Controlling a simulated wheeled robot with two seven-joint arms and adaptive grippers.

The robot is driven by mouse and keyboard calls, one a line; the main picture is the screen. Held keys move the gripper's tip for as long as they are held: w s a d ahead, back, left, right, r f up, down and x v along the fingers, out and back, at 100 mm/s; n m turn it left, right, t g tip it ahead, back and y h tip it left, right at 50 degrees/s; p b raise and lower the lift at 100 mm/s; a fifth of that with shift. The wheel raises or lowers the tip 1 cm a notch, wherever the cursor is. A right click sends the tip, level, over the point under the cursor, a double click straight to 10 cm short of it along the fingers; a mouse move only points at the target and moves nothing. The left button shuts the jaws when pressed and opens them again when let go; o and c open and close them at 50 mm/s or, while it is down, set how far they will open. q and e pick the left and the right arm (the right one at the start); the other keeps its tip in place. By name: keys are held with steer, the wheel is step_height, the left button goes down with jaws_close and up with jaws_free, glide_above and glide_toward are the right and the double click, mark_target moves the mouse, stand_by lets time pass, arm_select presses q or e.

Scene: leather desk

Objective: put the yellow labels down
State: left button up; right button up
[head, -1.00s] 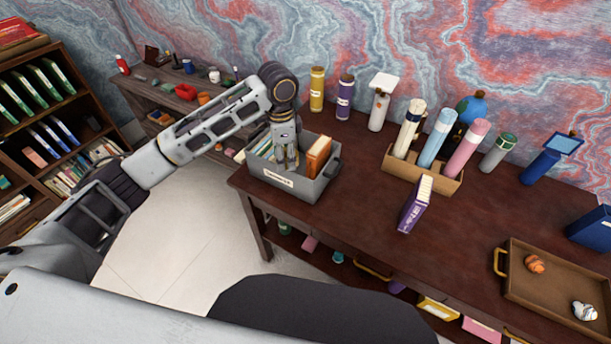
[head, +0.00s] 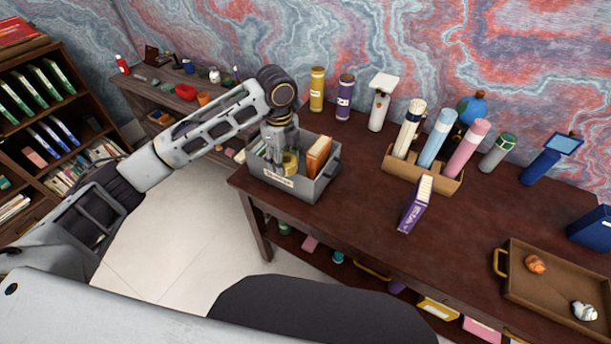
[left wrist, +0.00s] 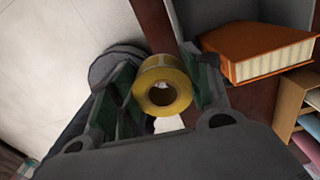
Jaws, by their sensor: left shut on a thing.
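The yellow labels are a roll (head: 290,164) with a round hole, also plain in the left wrist view (left wrist: 168,70). My left gripper (head: 281,155) points down over the grey box (head: 305,190) at the table's left end. It is shut on the roll, with a finger on each side of it in the left wrist view (left wrist: 164,82). The roll appears within the box opening in the head view; whether it touches the box floor I cannot tell. My right gripper is not in view.
An orange book (head: 318,155) stands in the box's right part. A brown tray (head: 530,295) lies at right. The table's front middle is clear.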

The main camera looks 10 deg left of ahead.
arm_select(q)
steer(key=shift+m, duration=1.2)
steer(key=shift+m, duration=0.5)
steer(key=shift+w, duration=0.1)
